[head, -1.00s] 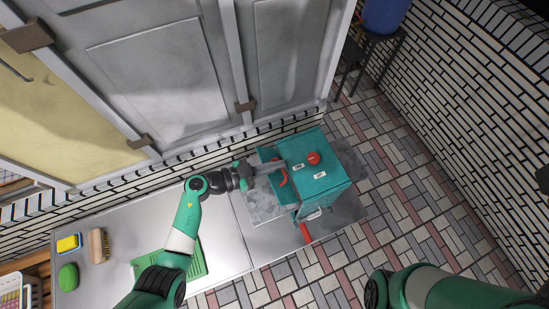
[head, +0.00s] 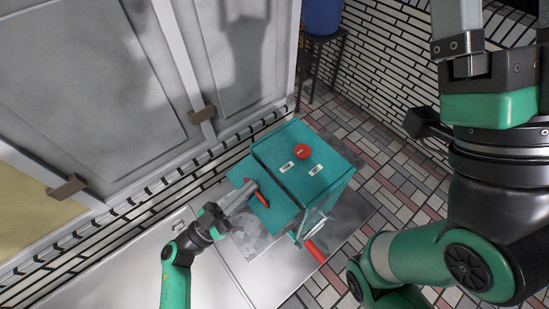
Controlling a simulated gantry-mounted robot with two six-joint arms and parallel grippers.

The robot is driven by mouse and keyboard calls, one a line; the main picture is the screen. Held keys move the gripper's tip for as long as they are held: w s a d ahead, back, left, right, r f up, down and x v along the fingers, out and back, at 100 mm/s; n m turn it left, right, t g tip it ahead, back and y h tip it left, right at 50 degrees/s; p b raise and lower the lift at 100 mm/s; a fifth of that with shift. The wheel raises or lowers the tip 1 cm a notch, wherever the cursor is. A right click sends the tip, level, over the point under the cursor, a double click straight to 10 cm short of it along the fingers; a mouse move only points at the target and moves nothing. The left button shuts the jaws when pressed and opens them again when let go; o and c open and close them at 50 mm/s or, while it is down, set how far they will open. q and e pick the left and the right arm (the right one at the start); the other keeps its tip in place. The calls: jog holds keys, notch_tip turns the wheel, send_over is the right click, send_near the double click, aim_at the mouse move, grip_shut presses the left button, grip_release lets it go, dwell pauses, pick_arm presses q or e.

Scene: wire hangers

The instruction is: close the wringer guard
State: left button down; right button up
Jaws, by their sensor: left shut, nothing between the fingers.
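The wringer is a teal box (head: 318,188) with a red knob and two white labels on top. A teal flap (head: 278,215) with a red bar handle (head: 263,199) sticks out from its left side, apparently the guard, standing open. My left gripper (head: 252,186) is shut and empty, its tips at the red handle; whether they touch it I cannot tell. A clear panel (head: 318,214) and a red lever (head: 316,251) show at the box's front side. My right gripper (head: 458,22) is only partly in view at the top right, its fingertips cut off.
The box stands on a grey metal counter (head: 130,272) beside a low white brick wall. Grey panelled doors (head: 100,70) rise behind at the left. A dark stool with a blue container (head: 322,16) stands at the back. Tiled floor (head: 410,185) lies to the right.

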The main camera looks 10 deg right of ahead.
pick_arm(q)
jog(key=shift+a+f, duration=0.1)
jog(key=shift+f, duration=0.25)
dwell(0.4)
